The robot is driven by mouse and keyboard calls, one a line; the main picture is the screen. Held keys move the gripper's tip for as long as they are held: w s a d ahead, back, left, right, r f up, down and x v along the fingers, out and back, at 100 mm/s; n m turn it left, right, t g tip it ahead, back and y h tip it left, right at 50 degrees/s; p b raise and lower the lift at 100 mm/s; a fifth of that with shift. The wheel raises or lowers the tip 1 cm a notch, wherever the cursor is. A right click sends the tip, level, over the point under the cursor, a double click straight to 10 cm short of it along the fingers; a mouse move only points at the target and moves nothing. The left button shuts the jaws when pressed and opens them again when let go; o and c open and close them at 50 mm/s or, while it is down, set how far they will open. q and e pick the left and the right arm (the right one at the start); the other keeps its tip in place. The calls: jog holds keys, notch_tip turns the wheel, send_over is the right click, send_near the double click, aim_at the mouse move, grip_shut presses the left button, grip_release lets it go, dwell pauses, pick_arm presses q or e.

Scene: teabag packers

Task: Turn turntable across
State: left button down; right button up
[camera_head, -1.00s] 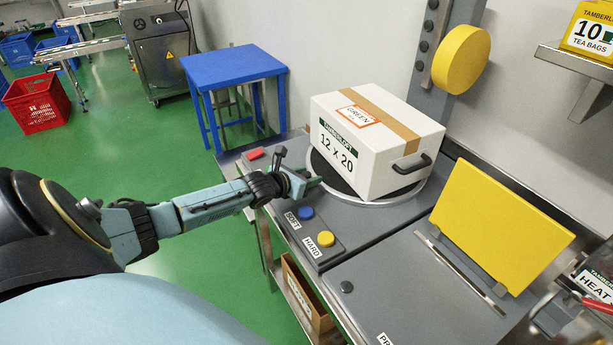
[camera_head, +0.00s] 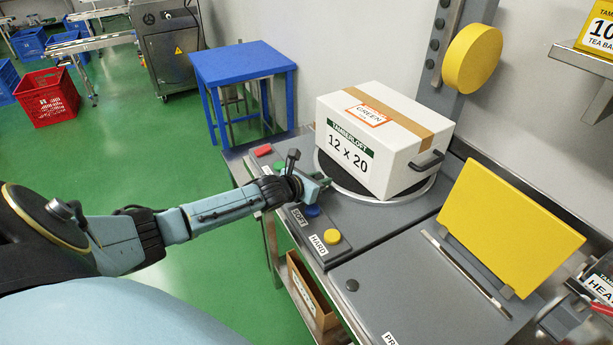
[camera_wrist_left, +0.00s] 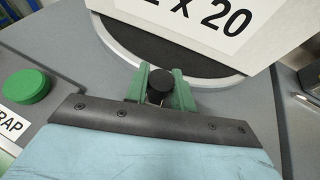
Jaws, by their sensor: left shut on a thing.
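The turntable is a black disc with a silver rim (camera_head: 386,202) set in the grey bench. A white carton (camera_head: 365,150) marked "12 x 20" stands on it, turned at an angle. My left gripper (camera_head: 325,183) reaches in from the left to the turntable's near-left edge. In the left wrist view its green fingers (camera_wrist_left: 160,88) are shut around a black knob (camera_wrist_left: 160,84) right at the rim (camera_wrist_left: 118,52). The carton also shows in that view (camera_wrist_left: 205,20), beyond the fingers and apart from them. My right gripper is not in view.
Red (camera_head: 263,150), green (camera_head: 280,165), blue (camera_head: 312,210) and yellow (camera_head: 331,237) buttons line the bench's near edge, close to my left gripper. A yellow panel (camera_head: 510,225) stands to the right. A yellow round pad (camera_head: 472,58) hangs on the column behind the carton.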

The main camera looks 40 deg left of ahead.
pick_arm(q)
jog(key=shift+d, duration=0.25)
jog(key=c, duration=1.2)
grip_release()
jog(key=shift+a, duration=0.1)
jog(key=shift+s+a+r, duration=0.1)
jog(key=shift+s+r, duration=0.05)
jog(key=shift+s, duration=0.4)
jog(key=p+v, duration=0.1)
jog(key=v, duration=1.1)
jog(key=shift+s, duration=0.1)
